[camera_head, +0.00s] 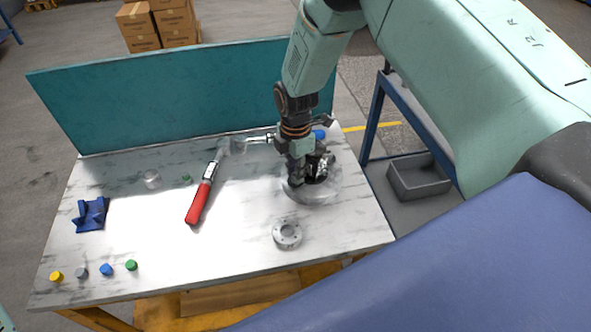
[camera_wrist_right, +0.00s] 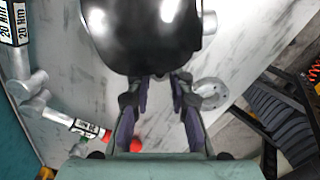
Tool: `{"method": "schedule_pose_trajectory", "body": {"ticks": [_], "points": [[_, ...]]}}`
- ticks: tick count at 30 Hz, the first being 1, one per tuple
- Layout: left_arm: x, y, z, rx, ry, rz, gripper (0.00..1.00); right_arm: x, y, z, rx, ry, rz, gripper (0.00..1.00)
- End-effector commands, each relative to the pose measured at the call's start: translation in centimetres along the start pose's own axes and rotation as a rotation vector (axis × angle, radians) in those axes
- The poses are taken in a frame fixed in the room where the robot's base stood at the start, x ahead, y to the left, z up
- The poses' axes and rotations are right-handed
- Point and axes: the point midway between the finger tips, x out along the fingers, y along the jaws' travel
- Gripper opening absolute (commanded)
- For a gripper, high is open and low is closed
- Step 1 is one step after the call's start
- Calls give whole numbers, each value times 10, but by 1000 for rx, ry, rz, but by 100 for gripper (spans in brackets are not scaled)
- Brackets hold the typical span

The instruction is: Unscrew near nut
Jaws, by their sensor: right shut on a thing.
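A black and metallic motor (camera_head: 321,166) stands on a clear round base (camera_head: 325,195) at the right of the table. In the right wrist view the motor's glossy black body (camera_wrist_right: 145,35) fills the upper middle. My right gripper (camera_head: 299,183) points down beside the motor at its left. In the wrist view its two fingers (camera_wrist_right: 160,90) reach in under the lower edge of the black body. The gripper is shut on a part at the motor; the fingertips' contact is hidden. I cannot make out the near nut. My left gripper is not in view.
On the marble table (camera_head: 240,270) lie a red-handled wrench (camera_head: 200,197), a grey ring (camera_head: 287,235), a blue holder (camera_head: 90,214) and several small coloured caps (camera_head: 106,269). A teal panel (camera_head: 170,100) stands along the back. The front middle is clear.

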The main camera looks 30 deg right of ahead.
Motion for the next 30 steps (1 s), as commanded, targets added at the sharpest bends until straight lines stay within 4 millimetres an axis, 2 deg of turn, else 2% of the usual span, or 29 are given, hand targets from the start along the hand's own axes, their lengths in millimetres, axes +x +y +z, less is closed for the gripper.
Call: {"method": "schedule_pose_trajectory", "body": {"ticks": [6,18,27,30], "points": [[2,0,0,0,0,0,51,0,-1,0,-198,1,-2,0],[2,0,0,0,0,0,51,0,-1,0,-249,1,-2,0],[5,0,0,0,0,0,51,-1,-1,0,-558,1,-2,0],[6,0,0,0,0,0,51,-1,-1,0,-613,1,-2,0]]}}
